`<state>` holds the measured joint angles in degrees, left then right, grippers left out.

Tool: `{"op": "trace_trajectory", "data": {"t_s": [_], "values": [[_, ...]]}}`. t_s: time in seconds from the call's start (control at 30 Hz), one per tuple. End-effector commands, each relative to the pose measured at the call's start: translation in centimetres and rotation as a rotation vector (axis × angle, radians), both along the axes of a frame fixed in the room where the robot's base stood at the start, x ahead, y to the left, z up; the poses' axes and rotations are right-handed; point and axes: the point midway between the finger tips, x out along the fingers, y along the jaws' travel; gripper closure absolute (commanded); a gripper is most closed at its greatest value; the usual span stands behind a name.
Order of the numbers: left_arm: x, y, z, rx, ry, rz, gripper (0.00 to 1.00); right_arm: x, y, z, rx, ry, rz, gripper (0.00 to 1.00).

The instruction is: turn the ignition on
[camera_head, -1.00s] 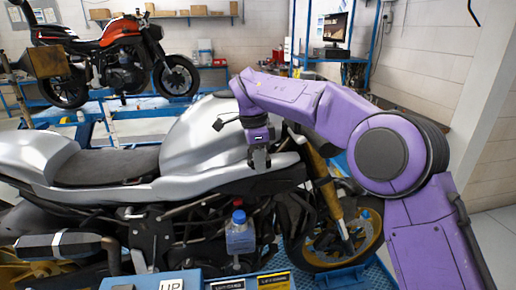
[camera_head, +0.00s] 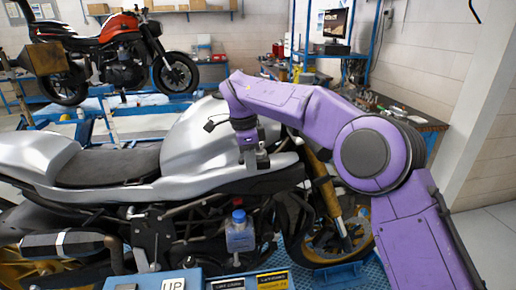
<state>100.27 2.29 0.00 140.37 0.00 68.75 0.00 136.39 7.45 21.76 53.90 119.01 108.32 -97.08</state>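A silver motorcycle (camera_head: 210,140) stands side-on across the picture, its front wheel (camera_head: 335,235) to the right. My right gripper (camera_head: 250,165) points down in front of the silver bodywork, near the front of the tank. Its fingers are small and dark, and I cannot tell whether they are apart or closed. My purple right arm covers the handlebar area, and I cannot make out the ignition. My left gripper is not in the view.
A bottle with a blue cap (camera_head: 239,235) stands in front of the engine. A control panel with labels (camera_head: 172,284) is at the bottom edge. An orange motorcycle (camera_head: 125,50) stands on a lift behind. A workbench with a monitor (camera_head: 336,24) is at the back right.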

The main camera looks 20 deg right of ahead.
Motion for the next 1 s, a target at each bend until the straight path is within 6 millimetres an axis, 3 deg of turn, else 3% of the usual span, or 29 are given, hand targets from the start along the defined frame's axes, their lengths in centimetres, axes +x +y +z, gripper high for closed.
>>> {"op": "trace_trajectory", "data": {"t_s": [1.0], "values": [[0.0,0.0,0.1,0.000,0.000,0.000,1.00,1.2,1.2,0.0,0.002,0.000,0.007,1.00]]}}
